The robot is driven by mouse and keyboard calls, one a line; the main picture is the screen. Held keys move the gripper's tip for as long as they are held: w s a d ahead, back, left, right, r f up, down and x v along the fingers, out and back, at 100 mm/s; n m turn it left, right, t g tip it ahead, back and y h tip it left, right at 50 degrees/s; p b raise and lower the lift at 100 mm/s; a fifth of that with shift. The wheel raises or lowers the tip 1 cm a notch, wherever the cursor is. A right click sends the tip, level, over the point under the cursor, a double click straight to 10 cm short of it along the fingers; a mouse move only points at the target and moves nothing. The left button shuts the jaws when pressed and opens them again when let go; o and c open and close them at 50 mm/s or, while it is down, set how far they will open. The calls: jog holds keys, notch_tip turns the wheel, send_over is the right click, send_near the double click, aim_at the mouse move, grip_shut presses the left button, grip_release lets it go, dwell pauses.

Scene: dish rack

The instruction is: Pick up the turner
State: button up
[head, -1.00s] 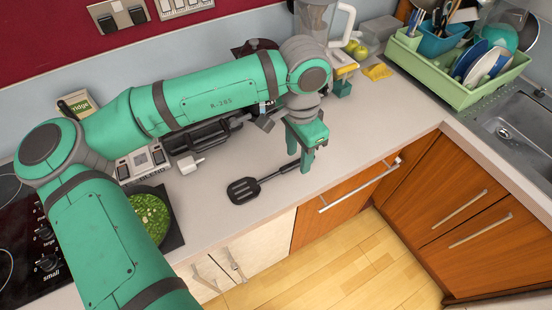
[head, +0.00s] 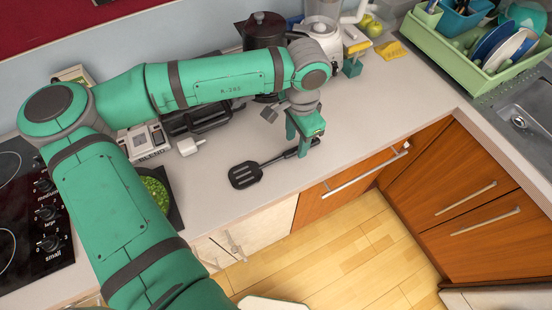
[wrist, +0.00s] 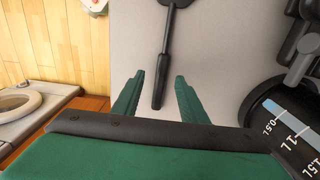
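The black turner (head: 247,174) lies flat on the grey counter, its slotted head to the left and its handle running up to the right. My gripper (head: 298,146) points down at the handle end and partly hides it in the head view. In the wrist view, my gripper (wrist: 157,86) is open, with its two green fingers apart. The turner's handle (wrist: 162,65) reaches into the gap between them, with clear space on both sides. Whether the fingertips are level with the handle I cannot tell.
A black jug with litre marks (wrist: 285,120) is right of the fingers in the wrist view. A white plug-like item (head: 190,145) and a pan of green food (head: 155,193) are left of the turner. The green dish rack (head: 470,62) stands far right. The counter's front edge is close.

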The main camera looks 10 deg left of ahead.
aim_at(295, 150)
jog(key=shift+w+a+f, duration=0.1)
jog(key=shift+f, duration=1.45)
grip_shut()
jog(key=shift+r, duration=0.15)
jog(key=shift+r, duration=0.2)
notch_tip(295, 150, up, 2)
jog(key=shift+r, duration=0.15)
jog(key=s+d+r, duration=0.1)
jog(key=s+r, duration=0.9)
jog(key=s, duration=0.4)
jog(key=shift+d, duration=0.3)
